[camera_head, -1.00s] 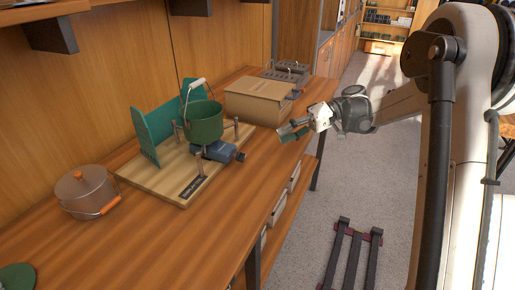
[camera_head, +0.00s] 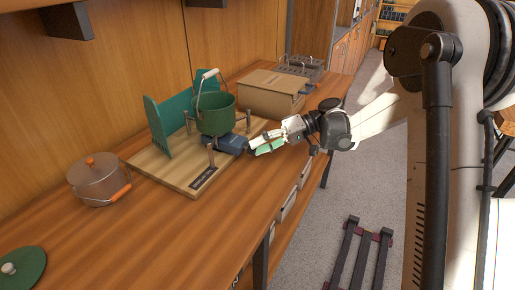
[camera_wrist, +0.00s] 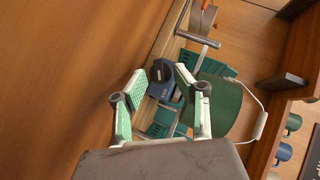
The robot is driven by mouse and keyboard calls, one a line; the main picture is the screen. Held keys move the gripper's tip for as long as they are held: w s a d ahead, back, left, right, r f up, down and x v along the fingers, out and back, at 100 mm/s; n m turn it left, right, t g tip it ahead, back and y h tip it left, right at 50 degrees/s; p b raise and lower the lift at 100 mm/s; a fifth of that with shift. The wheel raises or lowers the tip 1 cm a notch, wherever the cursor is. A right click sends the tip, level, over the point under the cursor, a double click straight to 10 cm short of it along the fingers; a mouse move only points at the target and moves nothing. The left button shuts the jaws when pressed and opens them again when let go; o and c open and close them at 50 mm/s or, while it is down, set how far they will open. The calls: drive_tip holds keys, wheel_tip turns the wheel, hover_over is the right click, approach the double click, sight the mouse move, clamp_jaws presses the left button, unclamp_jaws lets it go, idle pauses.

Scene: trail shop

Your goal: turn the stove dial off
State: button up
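The blue camp stove (camera_head: 226,143) sits on a wooden board (camera_head: 165,174), partly under a green pot (camera_head: 214,116) with a raised handle. My gripper (camera_head: 256,146) is at the stove's right end in the head view, its fingers pointing at it. In the wrist view the stove (camera_wrist: 163,91) shows between and beyond the two spread fingers (camera_wrist: 158,78), which hold nothing. A dark part on the stove's near end lies between the fingertips; the dial itself is too small to make out. I cannot tell whether the fingers touch it.
A teal windscreen (camera_head: 170,126) stands behind the pot, and metal posts rise from the board. A lidded pot (camera_head: 98,180) is at the left, with a green lid (camera_head: 22,268) in front. A tan box (camera_head: 272,94) stands behind my gripper. The front of the wooden counter is clear.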

drive_tip(key=shift+a+f, duration=0.1)
drive_tip(key=shift+a, duration=0.25)
drive_tip(key=shift+c, duration=0.3)
clamp_jaws()
drive_tip(key=shift+s, duration=0.1)
